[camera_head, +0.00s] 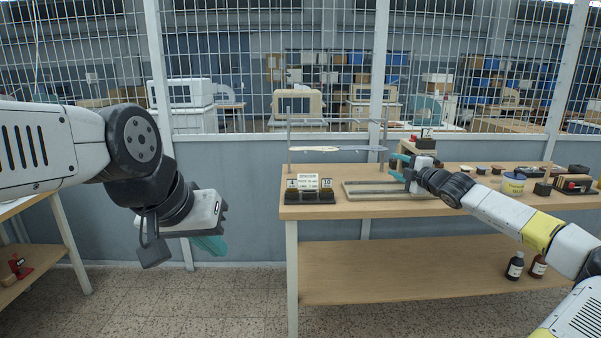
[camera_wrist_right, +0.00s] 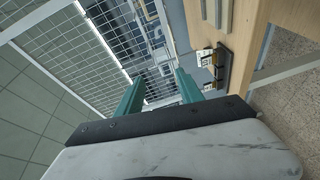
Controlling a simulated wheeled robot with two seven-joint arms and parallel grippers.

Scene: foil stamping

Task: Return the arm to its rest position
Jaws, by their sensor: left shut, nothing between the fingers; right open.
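My left gripper (camera_head: 212,243) hangs at the left in the head view, clear of the table in front of the grey wall. Its teal fingers are shut with nothing between them. My right gripper (camera_head: 400,168) is above the wooden table (camera_head: 430,208), over a long tray (camera_head: 368,190). Its teal fingers also show in the right wrist view (camera_wrist_right: 158,92), spread apart and empty. In that view they point towards the mesh partition.
A sign block with number cards (camera_head: 308,190) stands at the table's left end. A metal rack (camera_head: 335,150) stands behind the tray. A tub (camera_head: 513,184) and several small items line the table's right. Bottles (camera_head: 515,265) stand on the lower shelf. Open floor lies below my left gripper.

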